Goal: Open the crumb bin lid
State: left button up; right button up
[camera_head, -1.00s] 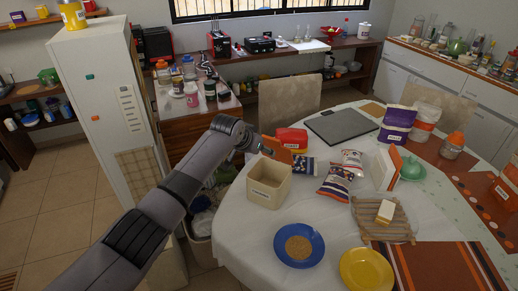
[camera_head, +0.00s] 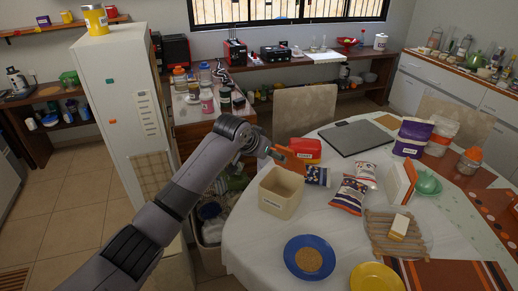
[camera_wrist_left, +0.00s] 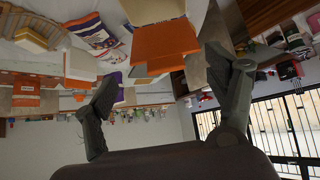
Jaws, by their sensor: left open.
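The crumb bin (camera_head: 281,200) is a beige, open-topped square box with a label on its front, near the table's left edge in the head view. Its inside shows. An orange panel, which looks like its lid (camera_head: 290,160), stands raised at the bin's back edge. In the left wrist view the orange lid (camera_wrist_left: 165,47) and part of the beige bin (camera_wrist_left: 153,10) are at the top. My left gripper (camera_head: 270,152) is beside the lid, behind the bin. In the wrist view its fingers (camera_wrist_left: 163,75) are spread, with the lid beyond and between them; contact cannot be told.
A red box (camera_head: 308,147) and snack bags (camera_head: 350,194) stand close behind and right of the bin. A blue plate (camera_head: 305,268) and a yellow plate (camera_head: 376,278) lie in front. A tall white cabinet (camera_head: 110,100) stands left of my arm.

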pick_arm(q)
jog(key=v, duration=0.6)
jog(key=shift+s+a+r, duration=0.15)
jog(key=shift+s+r, duration=0.05)
pick_arm(e)
jog(key=shift+c, duration=0.4)
